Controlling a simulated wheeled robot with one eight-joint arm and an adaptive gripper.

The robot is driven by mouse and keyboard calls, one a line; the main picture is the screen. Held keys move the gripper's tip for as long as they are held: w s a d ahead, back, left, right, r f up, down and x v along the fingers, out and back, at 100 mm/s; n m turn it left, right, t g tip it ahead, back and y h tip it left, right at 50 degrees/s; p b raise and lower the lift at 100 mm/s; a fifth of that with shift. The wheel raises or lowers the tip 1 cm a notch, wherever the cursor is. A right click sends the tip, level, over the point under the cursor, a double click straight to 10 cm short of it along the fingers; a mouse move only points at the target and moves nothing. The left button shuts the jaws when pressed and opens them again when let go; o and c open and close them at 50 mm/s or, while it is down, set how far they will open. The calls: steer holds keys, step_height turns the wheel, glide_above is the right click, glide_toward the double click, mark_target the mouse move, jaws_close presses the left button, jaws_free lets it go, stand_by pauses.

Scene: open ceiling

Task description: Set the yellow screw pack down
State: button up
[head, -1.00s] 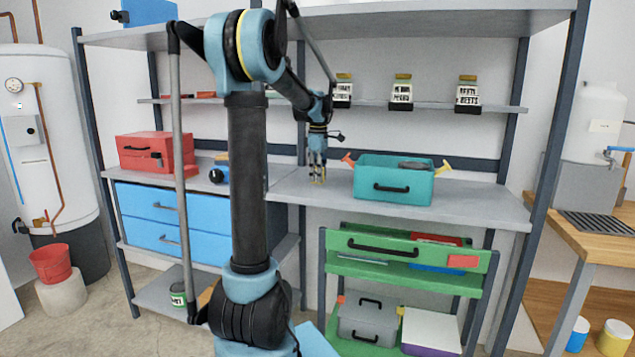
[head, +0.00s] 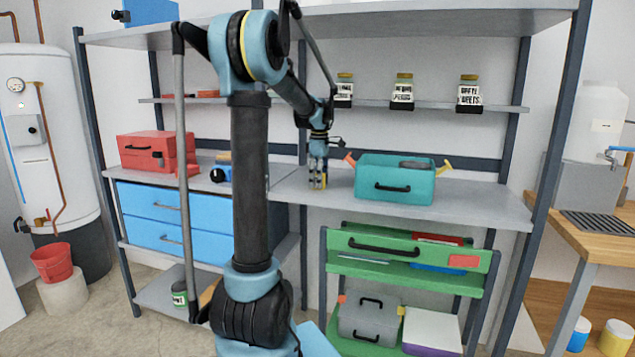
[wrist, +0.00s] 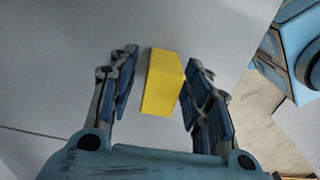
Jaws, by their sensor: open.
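The yellow screw pack (wrist: 162,82) is a small plain yellow block between my gripper's two fingers in the wrist view. It shows as a small yellow patch (head: 318,183) between the fingers in the head view. My gripper (head: 318,186) points down at the grey middle shelf (head: 460,205), left of the teal toolbox. Its fingers are open, with a clear gap on the pack's left side and a narrow one on its right. The pack appears to stand on the shelf surface, though its base is partly hidden.
The teal toolbox (head: 393,189) stands close to the right of my gripper. A red toolbox (head: 145,153) stands on the left shelf section above blue drawers (head: 155,205). Jars (head: 403,90) line the thin upper shelf. Bare shelf lies in front of the teal toolbox.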

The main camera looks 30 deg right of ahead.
step_height(320, 180, up, 12)
stand_by(0.5)
steer(key=s+a+f+m, duration=0.1)
steer(key=s+a+f, duration=0.2)
steer(key=a, duration=0.6)
steer(key=s+a+f+m+t, duration=0.1)
steer(key=s+a+f, duration=0.15)
steer(key=a, duration=0.65)
steer(key=s+a+f+m, duration=0.2)
steer(key=a+f, duration=0.1)
steer(key=a, duration=0.6)
steer(key=s+a+f+m, duration=0.2)
steer(key=s+a+f, duration=0.5)
steer(key=f, duration=0.2)
steer(key=s+a+f+m+t, duration=0.1)
steer(key=s+a+f, duration=0.5)
steer(key=s+f, duration=0.2)
step_height(320, 180, down, 2)
steer(key=shift+s+a+f+m, duration=0.1)
steer(key=shift+s+a+m, duration=0.1)
steer(key=shift+a+m, duration=0.2)
